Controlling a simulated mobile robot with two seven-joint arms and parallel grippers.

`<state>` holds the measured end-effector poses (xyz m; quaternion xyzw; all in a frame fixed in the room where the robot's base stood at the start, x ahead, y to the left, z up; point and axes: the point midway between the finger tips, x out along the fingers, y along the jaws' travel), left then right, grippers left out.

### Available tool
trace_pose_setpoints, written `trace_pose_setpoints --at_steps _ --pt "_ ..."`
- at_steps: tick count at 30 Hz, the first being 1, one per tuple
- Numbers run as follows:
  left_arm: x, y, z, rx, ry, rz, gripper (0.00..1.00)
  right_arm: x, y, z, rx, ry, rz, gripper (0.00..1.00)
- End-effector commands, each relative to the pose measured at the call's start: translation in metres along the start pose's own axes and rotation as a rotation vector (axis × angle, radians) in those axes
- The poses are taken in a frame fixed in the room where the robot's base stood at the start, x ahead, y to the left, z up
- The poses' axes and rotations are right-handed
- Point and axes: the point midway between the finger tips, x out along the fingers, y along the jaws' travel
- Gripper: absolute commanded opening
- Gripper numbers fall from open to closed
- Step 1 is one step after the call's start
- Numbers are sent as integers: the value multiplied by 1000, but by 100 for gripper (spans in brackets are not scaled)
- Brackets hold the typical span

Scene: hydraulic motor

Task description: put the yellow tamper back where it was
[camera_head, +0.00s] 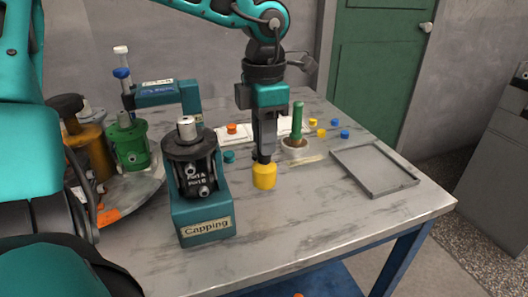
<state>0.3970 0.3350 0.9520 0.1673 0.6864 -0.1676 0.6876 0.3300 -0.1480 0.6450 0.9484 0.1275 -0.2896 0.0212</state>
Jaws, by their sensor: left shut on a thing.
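The yellow tamper (264,177) shows as a short yellow cylinder near the middle of the table. It is upright, directly below my left gripper (264,155), which points straight down and is shut on it. The fingers hide the tamper's upper part. I cannot tell whether its bottom touches the table or hangs just above it. My right gripper is not in view.
The Capping station (205,222) stands close to the left of the tamper. A white cup with a green rod (297,125) stands behind right. Small coloured caps (322,133) lie beyond it. A grey tray (374,168) lies at right. The table's front middle is clear.

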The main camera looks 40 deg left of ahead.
Motion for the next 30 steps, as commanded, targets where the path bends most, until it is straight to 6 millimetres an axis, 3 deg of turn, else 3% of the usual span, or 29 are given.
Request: trace_pose_setpoints --at_steps 6,19,20,27,30 --pt "32 0 0 1 0 -1 0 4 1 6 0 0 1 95" --pt "38 0 0 1 -3 1 0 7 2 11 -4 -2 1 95" --pt "37 0 0 1 0 0 31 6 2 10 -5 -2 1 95" --pt "37 0 0 1 0 0 54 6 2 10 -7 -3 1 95" --pt "37 0 0 1 0 0 54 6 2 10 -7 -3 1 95"
